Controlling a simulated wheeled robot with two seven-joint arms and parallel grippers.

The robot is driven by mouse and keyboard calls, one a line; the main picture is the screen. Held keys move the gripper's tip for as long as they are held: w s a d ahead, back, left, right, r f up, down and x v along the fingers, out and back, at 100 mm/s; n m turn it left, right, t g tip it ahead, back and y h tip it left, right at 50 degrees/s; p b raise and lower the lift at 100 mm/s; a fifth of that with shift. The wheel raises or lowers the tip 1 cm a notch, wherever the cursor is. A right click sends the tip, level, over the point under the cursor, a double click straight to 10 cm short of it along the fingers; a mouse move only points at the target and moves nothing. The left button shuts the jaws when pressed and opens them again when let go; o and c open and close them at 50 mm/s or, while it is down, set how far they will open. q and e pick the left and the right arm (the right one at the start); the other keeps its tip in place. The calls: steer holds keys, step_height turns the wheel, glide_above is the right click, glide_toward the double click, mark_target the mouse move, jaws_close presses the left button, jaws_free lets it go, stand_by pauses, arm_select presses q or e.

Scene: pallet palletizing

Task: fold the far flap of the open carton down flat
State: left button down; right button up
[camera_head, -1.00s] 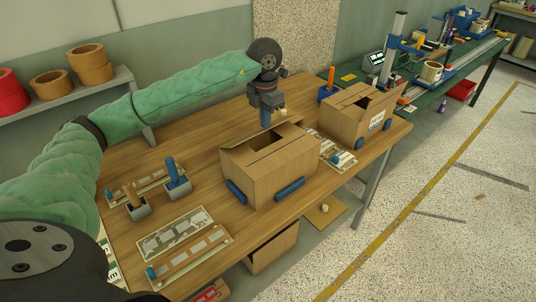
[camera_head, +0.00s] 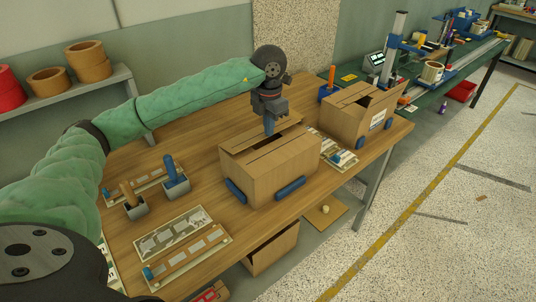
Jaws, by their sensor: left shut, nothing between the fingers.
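The open carton (camera_head: 262,180) is a brown box standing on the wooden table, with blue pads low on its near sides. Its far flap (camera_head: 244,140) slopes inward at a low angle, and a dark slot shows between it and the near part of the top. My left gripper (camera_head: 269,128) points down at the far flap, with its blue fingers shut and empty. The fingertips appear to be at the flap, but I cannot tell whether they touch it. My right gripper is not in view.
A second carton (camera_head: 352,117) stands behind to the right, with a label on its side. Grey holders with tools (camera_head: 176,188) and flat printed boards (camera_head: 175,232) lie on the left of the table. A shelf with tape rolls (camera_head: 90,62) is at the far left.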

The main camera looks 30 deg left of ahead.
arm_select(q)
steer(key=shift+d+f, duration=0.15)
steer(key=shift+f, duration=0.15)
steer(key=shift+s+f, duration=0.1)
steer(key=shift+d+f+b, duration=0.25)
steer(key=shift+f+b, duration=0.55)
steer(key=shift+b, duration=0.05)
steer(key=shift+r, duration=0.2)
steer(key=shift+r+p, duration=0.9)
steer(key=shift+r, duration=1.95)
